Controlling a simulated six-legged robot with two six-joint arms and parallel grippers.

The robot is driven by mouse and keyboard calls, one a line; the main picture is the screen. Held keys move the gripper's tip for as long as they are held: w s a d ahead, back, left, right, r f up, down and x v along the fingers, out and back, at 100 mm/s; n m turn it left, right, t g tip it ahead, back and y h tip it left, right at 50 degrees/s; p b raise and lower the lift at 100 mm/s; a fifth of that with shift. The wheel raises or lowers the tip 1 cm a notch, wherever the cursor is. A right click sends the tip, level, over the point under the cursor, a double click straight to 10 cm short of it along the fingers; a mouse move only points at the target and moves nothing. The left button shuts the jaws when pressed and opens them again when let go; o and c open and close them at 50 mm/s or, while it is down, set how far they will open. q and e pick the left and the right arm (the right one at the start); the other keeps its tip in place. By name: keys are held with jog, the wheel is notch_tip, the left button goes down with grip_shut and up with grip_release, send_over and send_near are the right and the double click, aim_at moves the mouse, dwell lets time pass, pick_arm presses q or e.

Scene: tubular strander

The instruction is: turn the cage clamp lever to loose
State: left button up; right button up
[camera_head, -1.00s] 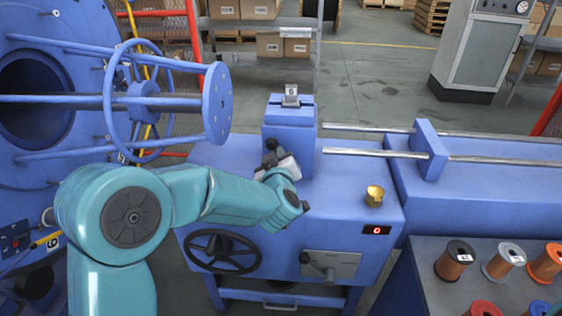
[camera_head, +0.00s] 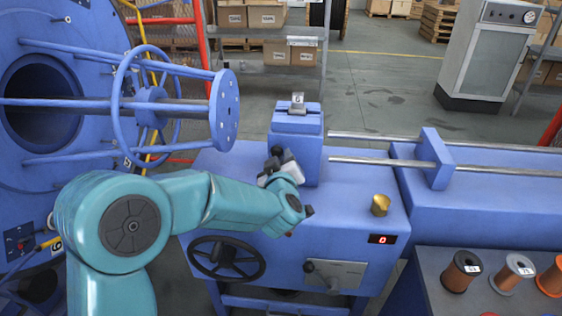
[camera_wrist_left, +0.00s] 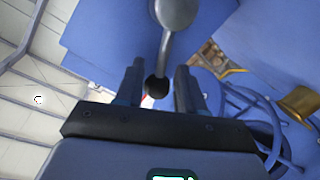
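The lever (camera_wrist_left: 172,30), a grey arm with a rounded hub and a black ball knob (camera_wrist_left: 157,87) at its end, shows in the left wrist view. I take it to be the cage clamp lever. My left gripper (camera_wrist_left: 158,84) is open, with its two dark fingers on either side of the knob; I cannot tell whether either finger touches it. In the head view my left gripper (camera_head: 277,163) is at the front of the blue upright block (camera_head: 297,142). My right gripper is not in view.
The blue cabinet has a black handwheel (camera_head: 227,259), a grey plate with a black-knobbed handle (camera_head: 335,274), a red display (camera_head: 382,239) and a gold piece (camera_head: 380,205). The blue cage wheel (camera_head: 145,107) is at left. Spools (camera_head: 461,271) stand at lower right.

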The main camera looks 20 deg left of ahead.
pick_arm(q)
jog(key=v, duration=1.6)
jog(key=shift+s, duration=0.15)
